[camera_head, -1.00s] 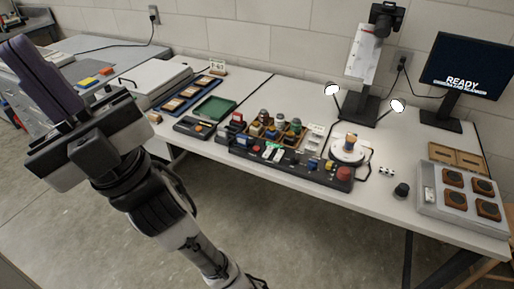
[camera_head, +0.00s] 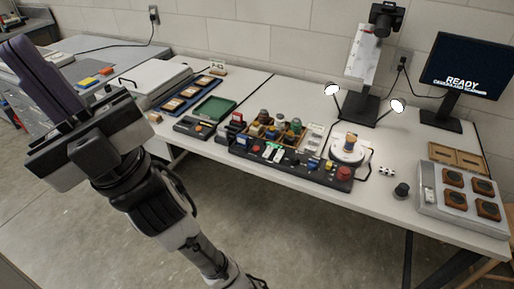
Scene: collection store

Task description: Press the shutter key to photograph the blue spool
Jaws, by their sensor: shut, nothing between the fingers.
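My gripper (camera_head: 22,48) is at the upper left, raised close to the camera and far from the control panel. Its purple fingers are together and hold nothing. The black control panel (camera_head: 290,166) lies along the front of the bench, with several coloured keys, among them a blue key (camera_head: 313,163) and a large red button (camera_head: 344,173). Labels are too small to read, so I cannot tell which is the shutter key. A small spool with a tan top and a bluish middle (camera_head: 350,142) stands upright on the round white turntable (camera_head: 346,157), below the camera (camera_head: 386,18) on its stand.
Two lamps (camera_head: 331,89) flank the stand. The monitor (camera_head: 468,66) reads READY. A wooden tray of several spools (camera_head: 270,132) is behind the panel. A green tray (camera_head: 215,108) lies left; a grey case (camera_head: 462,205) and black knob (camera_head: 402,190) are right.

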